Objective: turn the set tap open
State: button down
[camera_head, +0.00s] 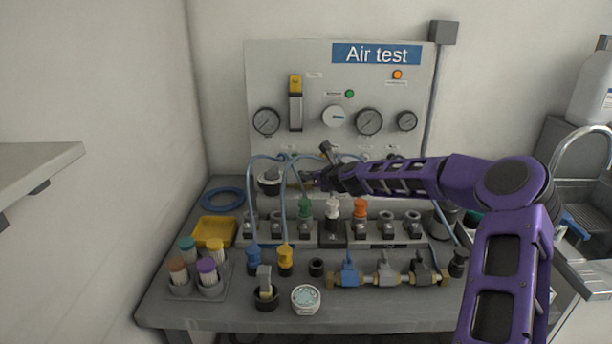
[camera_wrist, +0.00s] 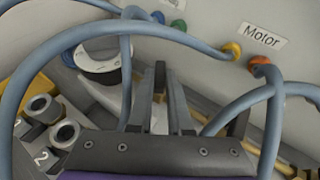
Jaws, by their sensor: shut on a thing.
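My gripper (camera_head: 312,181) reaches in from the right to the lower part of the air test panel (camera_head: 300,95). In the wrist view its two fingers (camera_wrist: 160,105) are close together on a narrow piece, which appears to be the tap's handle. The fingers hide most of the tap, so I cannot tell how far it is turned. Brass fittings (camera_wrist: 240,147) show just right of the fingers. A round white-and-dark knob (camera_head: 268,181) is on the panel left of my gripper; it also shows in the wrist view (camera_wrist: 102,58).
Blue hoses (camera_wrist: 120,30) loop close around my gripper. Coloured connectors (camera_head: 360,207) stand in a row below it. A valve row (camera_head: 385,277) with blue, grey and black handles lies at the bench front. A yellow tray (camera_head: 215,231) and capped pots (camera_head: 207,272) stand left.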

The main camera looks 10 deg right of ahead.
jog(key=n+y, duration=0.1)
jog(key=n+g+y+p, duration=0.1)
jog(key=d+n+g+y+p, duration=0.1)
jog(key=shift+w+r+n+y, duration=0.2)
jog(key=shift+w+n+y, duration=0.1)
jog(key=shift+y, duration=0.1)
jog(key=shift+w+d+f+n+g+y+p, duration=0.1)
jog(key=shift+w+n+g+y+p, duration=0.05)
jog(key=shift+n+g+y+p, duration=0.55)
jog(key=shift+w+d+f+n+g+y+p, duration=0.1)
jog(key=shift+n+g+y+p, duration=0.4)
jog(key=shift+n+g, duration=0.35)
jog(key=shift+n, duration=0.25)
jog(key=c, duration=0.8)
grip_release()
jog(key=shift+c, duration=0.2)
jog(key=p+v, duration=0.1)
jog(key=v, duration=1.6)
jog(key=shift+d, duration=0.25)
